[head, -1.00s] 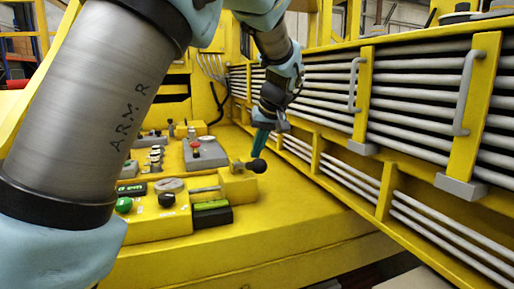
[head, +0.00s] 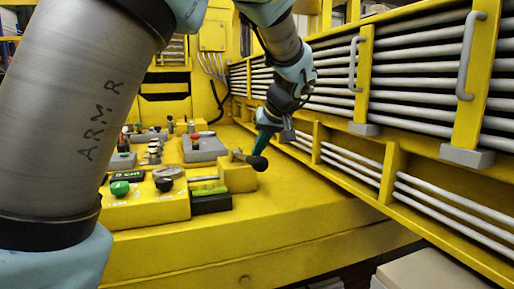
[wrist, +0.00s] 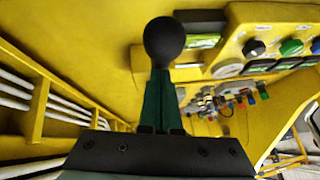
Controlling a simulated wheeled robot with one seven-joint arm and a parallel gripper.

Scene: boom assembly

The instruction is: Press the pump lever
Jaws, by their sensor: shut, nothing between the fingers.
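The pump lever is a short bar with a black ball knob (head: 260,163) at the right end of the yellow control block. Its bar slopes down to the right toward the knob. My gripper (head: 260,150) is shut, its teal fingers pointing down just above and behind the knob in the head view. In the wrist view the knob (wrist: 165,40) stands at the ends of the green fingers (wrist: 160,105) and hides the tips. The fingers appear to touch the knob from above, but the exact contact is hidden.
The block beside the lever carries a green button (head: 120,188) and a black knob (head: 164,185). A grey box with a red knob (head: 204,149) stands farther back. Yellow frames with grey pipes (head: 420,83) and handles line the right side. The yellow deck (head: 285,205) in front is clear.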

